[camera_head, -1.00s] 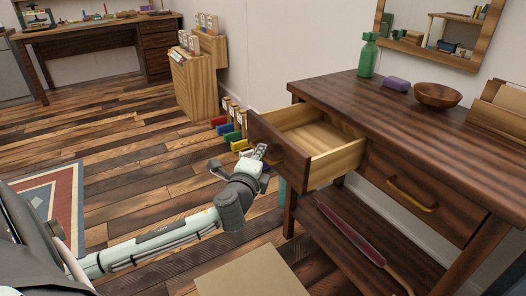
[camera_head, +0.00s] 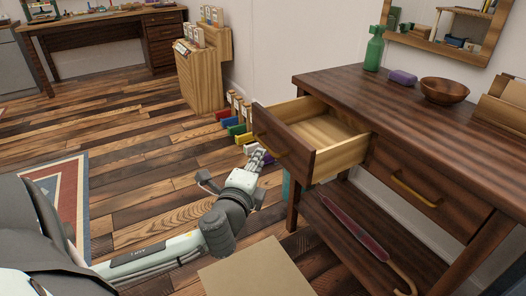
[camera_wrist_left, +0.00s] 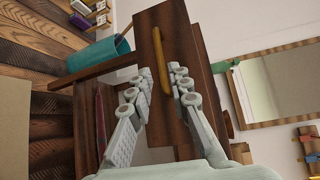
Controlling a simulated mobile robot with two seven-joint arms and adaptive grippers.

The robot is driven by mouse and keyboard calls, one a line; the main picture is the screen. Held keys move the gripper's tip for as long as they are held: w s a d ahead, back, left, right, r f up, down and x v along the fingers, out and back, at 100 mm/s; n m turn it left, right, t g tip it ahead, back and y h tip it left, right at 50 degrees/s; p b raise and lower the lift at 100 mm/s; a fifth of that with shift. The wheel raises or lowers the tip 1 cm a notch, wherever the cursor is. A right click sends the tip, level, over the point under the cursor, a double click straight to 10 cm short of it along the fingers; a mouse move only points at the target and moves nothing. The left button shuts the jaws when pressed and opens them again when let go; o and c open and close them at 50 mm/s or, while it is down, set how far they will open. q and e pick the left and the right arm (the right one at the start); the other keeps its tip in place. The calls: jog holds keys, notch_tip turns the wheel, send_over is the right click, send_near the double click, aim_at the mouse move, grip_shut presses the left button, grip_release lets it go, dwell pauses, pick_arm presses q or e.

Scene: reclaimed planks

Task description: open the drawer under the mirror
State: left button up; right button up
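The drawer (camera_head: 314,152) under the mirror (camera_head: 435,50) stands pulled out of the dark wood table, its pale inside empty where I can see it. Its dark front carries a brass handle (camera_head: 271,145). My left gripper (camera_head: 262,157) is just in front of that front, at its lower left. In the left wrist view the gripper (camera_wrist_left: 157,80) is open, its fingers apart, with the brass handle (camera_wrist_left: 160,58) beyond and between them. It appears clear of the handle. The mirror also shows in the left wrist view (camera_wrist_left: 232,105). My right gripper is out of view.
A second, closed drawer (camera_head: 415,190) is to the right. A green spray bottle (camera_head: 374,50), purple block (camera_head: 402,77) and wooden bowl (camera_head: 444,91) stand on the tabletop. An umbrella (camera_head: 352,226) lies on the lower shelf. Open floor lies left.

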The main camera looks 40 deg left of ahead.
pick_arm(q)
jog(key=v, duration=0.4)
jog(key=shift+s, duration=0.1)
dwell(0.4)
jog(key=s+a+f+n+g+p, duration=0.1)
jog(key=s+f+n+g, duration=0.15)
jog(key=f, duration=0.45)
jog(key=s+a+f+n+g+p, duration=0.15)
jog(key=f+n+g, duration=0.25)
jog(key=f, duration=0.4)
jog(key=s+d+f+n+g+h, duration=0.5)
jog(key=s+d+f+n, duration=0.2)
jog(key=f, duration=0.7)
jog(key=s+d, duration=0.2)
jog(key=s, duration=0.1)
jog(key=shift+d, duration=0.2)
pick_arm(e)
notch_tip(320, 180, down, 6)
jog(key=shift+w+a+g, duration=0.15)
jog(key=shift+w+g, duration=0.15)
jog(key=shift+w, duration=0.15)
